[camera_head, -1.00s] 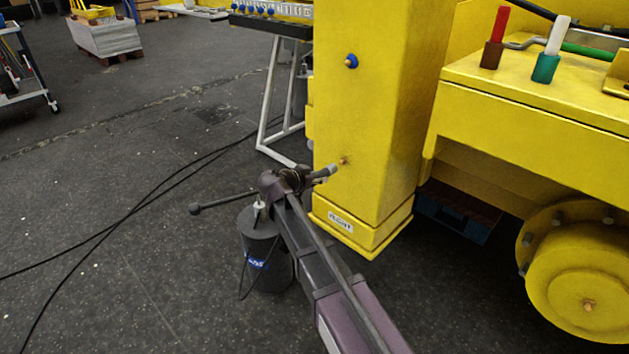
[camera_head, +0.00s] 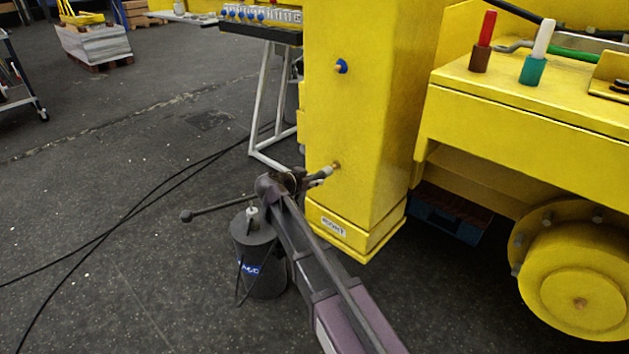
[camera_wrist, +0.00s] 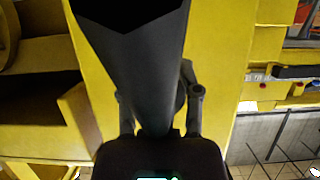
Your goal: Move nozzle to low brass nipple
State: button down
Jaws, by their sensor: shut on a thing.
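A low brass nipple (camera_head: 337,165) sticks out of the lower face of the yellow boom column (camera_head: 358,120). A nozzle (camera_head: 325,172) with a light grey tip points right at it, with its tip at or very close to the nipple; I cannot tell whether they touch. My gripper (camera_head: 288,183) is beside the column's lower left. In the wrist view my gripper (camera_wrist: 160,118) has a finger on each side of a dark cylinder, the body of the nozzle tool (camera_wrist: 140,65), which hides the nozzle tip and nipple.
A higher nipple with a blue ring (camera_head: 341,66) is on the same column. A dark bucket (camera_head: 262,268) stands on the floor below my gripper. A thin rod with a ball end (camera_head: 186,216) reaches left. Black cables (camera_head: 130,213) cross the open floor.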

aim_at(320, 175)
jog(key=shift+w+d, duration=0.95)
jog(key=shift+w, duration=0.3)
dwell(1.8)
jog(key=shift+c, duration=1.1)
grip_release()
